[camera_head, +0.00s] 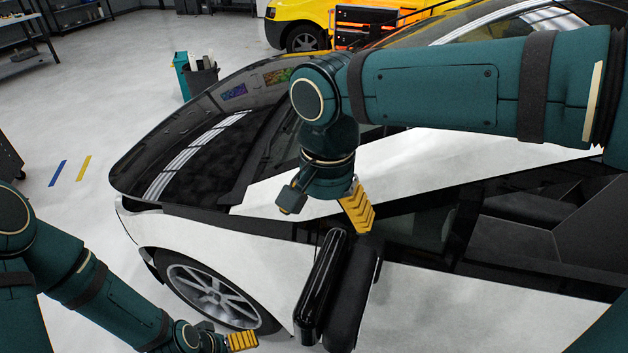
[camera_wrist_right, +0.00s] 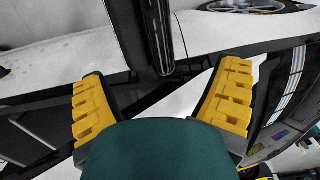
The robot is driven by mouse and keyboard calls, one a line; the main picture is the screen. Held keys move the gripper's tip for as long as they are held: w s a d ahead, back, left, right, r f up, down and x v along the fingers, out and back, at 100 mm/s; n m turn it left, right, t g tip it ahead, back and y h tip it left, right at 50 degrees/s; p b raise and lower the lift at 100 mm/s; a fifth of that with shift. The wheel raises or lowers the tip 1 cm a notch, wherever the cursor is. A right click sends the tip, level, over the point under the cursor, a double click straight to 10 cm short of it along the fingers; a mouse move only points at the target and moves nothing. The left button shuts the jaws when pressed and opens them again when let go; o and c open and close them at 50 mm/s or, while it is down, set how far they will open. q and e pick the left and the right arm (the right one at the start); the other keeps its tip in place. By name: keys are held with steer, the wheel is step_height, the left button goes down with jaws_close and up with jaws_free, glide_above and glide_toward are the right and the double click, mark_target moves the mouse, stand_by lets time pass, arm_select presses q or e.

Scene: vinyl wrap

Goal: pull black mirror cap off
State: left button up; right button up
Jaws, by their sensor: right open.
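The glossy black mirror cap (camera_head: 322,285) sits on the front side of the dark side mirror (camera_head: 356,295) of the white car. The cap also shows in the right wrist view (camera_wrist_right: 163,35), at the top between my fingers' directions. My right gripper (camera_head: 357,208) is just above the mirror's upper end, with yellow ridged fingers. In the wrist view my right gripper (camera_wrist_right: 163,95) is spread wide and holds nothing; the cap lies beyond the fingertips. My left gripper (camera_head: 243,341) is low, left of the mirror near the front wheel; its opening is unclear.
The white car (camera_head: 245,240) with black hood (camera_head: 190,150) fills the middle. Its front wheel (camera_head: 212,293) is left of the mirror. A yellow vehicle (camera_head: 300,22) and bins (camera_head: 200,78) stand behind. Grey floor (camera_head: 90,110) is open at left.

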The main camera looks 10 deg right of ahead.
mark_target(317, 264)
steer(key=f, duration=0.4)
steer(key=f+b, duration=0.1)
steer(key=f, duration=0.8)
steer(key=shift+s+f+b, duration=0.2)
steer(key=shift+s+b, duration=0.1)
steer(key=c, duration=1.4)
steer(key=shift+w+a, duration=0.45)
steer(key=shift+a, duration=0.1)
steer(key=w+a, duration=0.3)
steer(key=a, duration=0.2)
steer(key=shift+w+a, duration=0.3)
steer(key=shift+w, duration=0.05)
